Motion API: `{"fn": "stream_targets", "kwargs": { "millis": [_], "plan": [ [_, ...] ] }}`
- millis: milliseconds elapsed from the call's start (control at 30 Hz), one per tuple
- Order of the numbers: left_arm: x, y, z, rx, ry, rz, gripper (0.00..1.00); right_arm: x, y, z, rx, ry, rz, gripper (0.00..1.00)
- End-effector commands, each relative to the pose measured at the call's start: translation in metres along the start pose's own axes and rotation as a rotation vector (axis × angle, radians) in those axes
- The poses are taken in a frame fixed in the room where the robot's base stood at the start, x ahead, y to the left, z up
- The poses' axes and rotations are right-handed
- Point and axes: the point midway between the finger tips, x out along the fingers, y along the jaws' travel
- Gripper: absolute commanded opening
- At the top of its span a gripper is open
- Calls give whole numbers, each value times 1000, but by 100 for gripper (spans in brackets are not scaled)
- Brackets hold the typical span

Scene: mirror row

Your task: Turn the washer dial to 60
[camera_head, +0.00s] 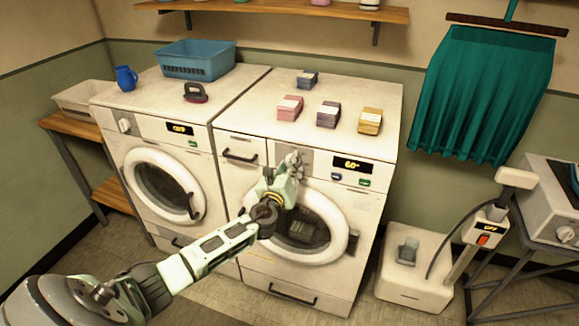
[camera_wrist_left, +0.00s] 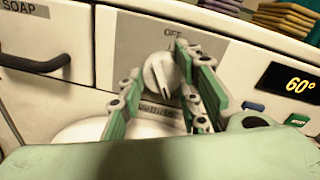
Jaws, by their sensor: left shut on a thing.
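The washer (camera_head: 235,205) with the reachable dial is the right one of two white front-loading machines. Its display (camera_head: 352,165) reads 60, and the display also shows 60° in the left wrist view (camera_wrist_left: 292,83). The white dial (camera_wrist_left: 158,75) sits on a grey panel under the word OFF in the left wrist view; its pointer is turned away from upright. My left gripper (camera_head: 292,160) is at this dial, its fingers shut on it from both sides. My right gripper is not in view.
Folded cloth stacks (camera_head: 328,115) lie on the washer top. The left machine (camera_head: 130,140) carries a blue basket (camera_head: 197,60), a blue mug (camera_head: 126,78) and an iron (camera_head: 195,93). A vacuum-like appliance (camera_head: 415,270) stands on the floor at right. The soap drawer handle (camera_wrist_left: 35,63) is left of the dial.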

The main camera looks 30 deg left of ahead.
Motion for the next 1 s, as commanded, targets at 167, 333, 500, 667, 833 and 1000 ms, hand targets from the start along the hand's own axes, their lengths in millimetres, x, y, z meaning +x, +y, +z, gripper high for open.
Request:
{"fn": "stream_targets", "kwargs": {
  "millis": [167,333,500,667,833,1000],
  "plan": [
    [-1,5,-5,35,5,9,5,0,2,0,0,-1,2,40],
    [-1,5,-4,42,3,9,5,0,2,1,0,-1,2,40],
    [-1,5,-4,42,2,10,5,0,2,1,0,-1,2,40],
    [-1,5,-3,41,2,9,38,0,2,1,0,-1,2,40],
    [0,4,-2,39,0,6,46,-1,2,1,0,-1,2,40],
    [0,2,-1,37,-2,4,46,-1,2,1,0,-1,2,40]
  ]
}}
